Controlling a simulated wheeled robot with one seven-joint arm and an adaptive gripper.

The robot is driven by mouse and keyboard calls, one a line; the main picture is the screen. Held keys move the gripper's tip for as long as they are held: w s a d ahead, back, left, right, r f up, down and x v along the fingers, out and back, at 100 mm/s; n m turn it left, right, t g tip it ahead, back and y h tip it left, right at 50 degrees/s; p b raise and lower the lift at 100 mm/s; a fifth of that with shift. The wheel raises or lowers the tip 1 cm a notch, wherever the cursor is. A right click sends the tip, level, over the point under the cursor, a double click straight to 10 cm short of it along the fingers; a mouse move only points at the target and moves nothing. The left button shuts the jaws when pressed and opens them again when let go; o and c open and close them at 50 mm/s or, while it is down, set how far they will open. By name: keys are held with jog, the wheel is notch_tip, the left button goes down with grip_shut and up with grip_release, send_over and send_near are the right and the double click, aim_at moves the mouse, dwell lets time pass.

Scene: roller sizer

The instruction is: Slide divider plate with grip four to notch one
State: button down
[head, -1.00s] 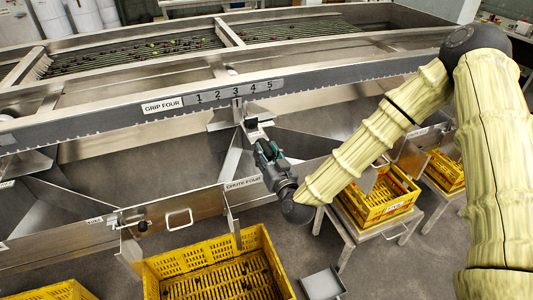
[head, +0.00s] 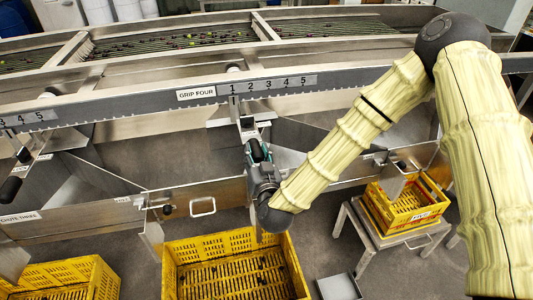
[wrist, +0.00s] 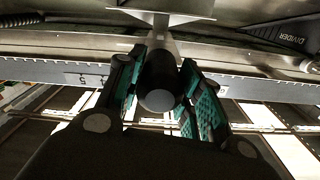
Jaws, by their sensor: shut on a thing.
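The GRIP FOUR scale (head: 268,83) with marks 1 to 5 is on the long toothed rail. The divider plate's metal arm (head: 234,106) hangs over the rail at mark 1. Whether it is seated in the notch is too small to tell. Its dark grip (head: 248,123) sticks out toward me below the rail. My gripper (head: 258,151) is shut on this grip. In the wrist view the round black end of the grip (wrist: 160,88) lies between the teal finger pads (wrist: 203,103). The plate's lower part is mostly hidden behind my gripper.
Yellow crates (head: 235,243) stand below the chutes, one on a metal stand (head: 385,240) at right. A small grey tray (head: 339,287) is on the floor. Another dark grip (head: 12,186) is at far left. Chute panels (head: 190,200) with handles are below the rail.

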jog(key=shift+a, duration=0.25)
jog(key=c, duration=1)
grip_release()
jog(key=shift+s, duration=0.1)
jog(key=shift+o, duration=0.3)
jog(key=shift+s+a, duration=0.1)
jog(key=shift+a, duration=0.1)
jog(key=shift+s+d+f, duration=0.1)
jog(key=shift+s+f, duration=0.1)
jog(key=shift+s, duration=0.05)
jog(key=v, duration=1.1)
jog(key=shift+d+r, duration=0.2)
jog(key=shift+d, duration=0.25)
